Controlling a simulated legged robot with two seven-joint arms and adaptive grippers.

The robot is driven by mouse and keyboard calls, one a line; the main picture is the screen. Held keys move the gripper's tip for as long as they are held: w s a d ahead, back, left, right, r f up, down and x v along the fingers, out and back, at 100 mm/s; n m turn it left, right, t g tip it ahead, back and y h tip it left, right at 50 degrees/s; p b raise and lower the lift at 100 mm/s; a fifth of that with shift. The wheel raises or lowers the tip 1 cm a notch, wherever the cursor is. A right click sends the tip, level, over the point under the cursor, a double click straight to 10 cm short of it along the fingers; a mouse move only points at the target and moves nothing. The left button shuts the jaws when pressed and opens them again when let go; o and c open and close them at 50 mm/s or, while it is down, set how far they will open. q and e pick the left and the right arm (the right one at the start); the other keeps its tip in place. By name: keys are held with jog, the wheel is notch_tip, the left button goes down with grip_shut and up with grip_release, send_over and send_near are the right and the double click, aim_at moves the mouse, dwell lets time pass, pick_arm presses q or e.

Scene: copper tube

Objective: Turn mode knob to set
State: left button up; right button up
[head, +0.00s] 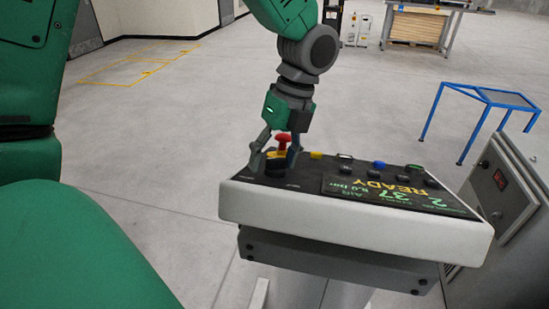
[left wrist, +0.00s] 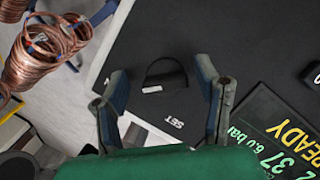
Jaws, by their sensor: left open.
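The control panel (head: 350,228) is a white-edged box with a black top. The dark mode knob (head: 276,166) is at its left end, partly hidden by my gripper. In the left wrist view the knob (left wrist: 166,74) is a round black cap with a small white mark near its lower left edge. The white word SET (left wrist: 174,123) is printed below it there. My left gripper (head: 277,160) points down over the knob, its two fingers open on either side of it. I cannot tell whether they touch it. My right gripper is not in view.
A red button (head: 283,140) on a yellow base stands close behind the fingers. Several small buttons and a READY display (head: 385,190) lie to the right. Copper coils (left wrist: 40,50) show beyond the panel edge. A blue-framed table (head: 490,97) stands at right; the floor left is clear.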

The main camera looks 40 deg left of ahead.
pick_arm(q)
jog(key=shift+w+d+f, duration=0.1)
jog(key=shift+w+d, duration=0.1)
jog(key=shift+d, duration=0.45)
jog(key=shift+c, duration=1.3)
jog(key=shift+s, duration=0.15)
jog(key=c, duration=0.9)
